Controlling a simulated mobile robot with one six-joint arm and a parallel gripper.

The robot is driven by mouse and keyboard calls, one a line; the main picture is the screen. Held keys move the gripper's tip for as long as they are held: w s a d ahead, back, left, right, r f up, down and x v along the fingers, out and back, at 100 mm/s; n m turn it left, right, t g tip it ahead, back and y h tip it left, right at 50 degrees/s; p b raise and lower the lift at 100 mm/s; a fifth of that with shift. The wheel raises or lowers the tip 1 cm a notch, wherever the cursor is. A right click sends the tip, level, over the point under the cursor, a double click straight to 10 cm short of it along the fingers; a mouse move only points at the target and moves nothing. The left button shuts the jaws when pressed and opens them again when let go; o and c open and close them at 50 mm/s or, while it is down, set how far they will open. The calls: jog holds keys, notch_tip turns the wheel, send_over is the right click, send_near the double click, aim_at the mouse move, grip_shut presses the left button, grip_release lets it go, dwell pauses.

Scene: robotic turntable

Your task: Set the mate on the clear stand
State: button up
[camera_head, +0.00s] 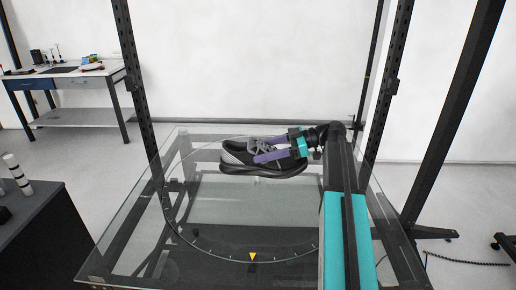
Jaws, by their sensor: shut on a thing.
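A dark grey and black shoe (236,155) with grey laces is over the far part of the clear glass turntable (205,225), its toe to the left. My gripper (256,151) reaches in from the right, with its purple fingers at the shoe's upper near the laces. It is shut on the shoe. The sole appears close to the glass; I cannot tell whether it touches. The far finger is partly hidden by the shoe. Only one shoe is in view.
Dark upright posts (140,85) frame the glass table. A yellow triangle mark (253,257) is at the turntable's near rim. A dark cabinet (45,235) stands at the left and a workbench (65,75) behind. The turntable's near part is clear.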

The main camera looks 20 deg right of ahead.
jog(key=w+d+p, duration=0.2)
jog(key=w, duration=0.5)
jog(key=w+d+f+p, duration=0.1)
jog(key=w+d+p, duration=0.1)
jog(key=w, duration=0.5)
jog(key=shift+w+d+f+p, duration=0.15)
jog(key=shift+w+d+p, duration=0.2)
jog(key=shift+p, duration=0.1)
jog(key=shift+a, duration=0.1)
jog(key=shift+f+p, duration=1.05)
jog(key=shift+f, duration=0.7)
jog(key=o, duration=1.4)
jog(key=shift+f, duration=0.15)
jog(key=shift+c, duration=0.2)
